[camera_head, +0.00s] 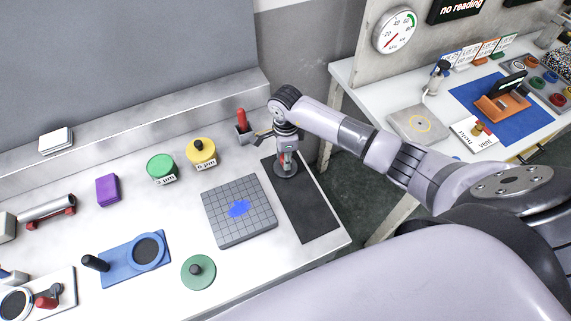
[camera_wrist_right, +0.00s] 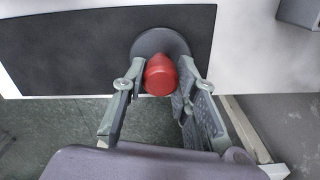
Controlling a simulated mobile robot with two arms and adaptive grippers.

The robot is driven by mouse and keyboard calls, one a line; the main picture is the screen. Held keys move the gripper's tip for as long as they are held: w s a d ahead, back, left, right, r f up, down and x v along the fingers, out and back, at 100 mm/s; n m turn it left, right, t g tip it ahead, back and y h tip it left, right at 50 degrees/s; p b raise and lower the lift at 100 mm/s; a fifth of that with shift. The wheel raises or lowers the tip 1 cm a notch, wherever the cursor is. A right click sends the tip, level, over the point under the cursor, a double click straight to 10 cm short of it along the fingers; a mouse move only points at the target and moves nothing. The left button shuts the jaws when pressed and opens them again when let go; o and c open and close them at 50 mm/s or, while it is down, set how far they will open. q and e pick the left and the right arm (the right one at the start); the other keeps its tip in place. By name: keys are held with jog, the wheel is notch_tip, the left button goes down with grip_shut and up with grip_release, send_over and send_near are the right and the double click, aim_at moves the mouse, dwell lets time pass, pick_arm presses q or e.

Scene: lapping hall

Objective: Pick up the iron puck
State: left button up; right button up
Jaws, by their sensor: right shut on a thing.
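The iron puck (camera_head: 286,172) is a dark grey disc with a red knob, at the far end of the black mat (camera_head: 305,211). In the right wrist view its disc (camera_wrist_right: 160,42) shows beyond the red knob, over the mat's edge. My right gripper (camera_head: 286,153) comes down over the puck. In the right wrist view its fingers (camera_wrist_right: 159,78) are shut around the red knob. I cannot tell whether the disc touches the mat. My left gripper is not in view.
A grey gridded plate (camera_head: 222,226) with a blue smear lies left of the mat. A grey box with a red-handled tool (camera_head: 241,122) stands near my gripper. A second bench (camera_head: 372,96) is at the right.

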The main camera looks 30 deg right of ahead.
jog(key=shift+r, duration=0.1)
grip_shut()
jog(key=shift+w+r, duration=0.15)
jog(key=shift+r, duration=0.35)
notch_tip(320, 180, up, 19)
jog(key=b, duration=0.4)
jog(key=shift+b, duration=0.35)
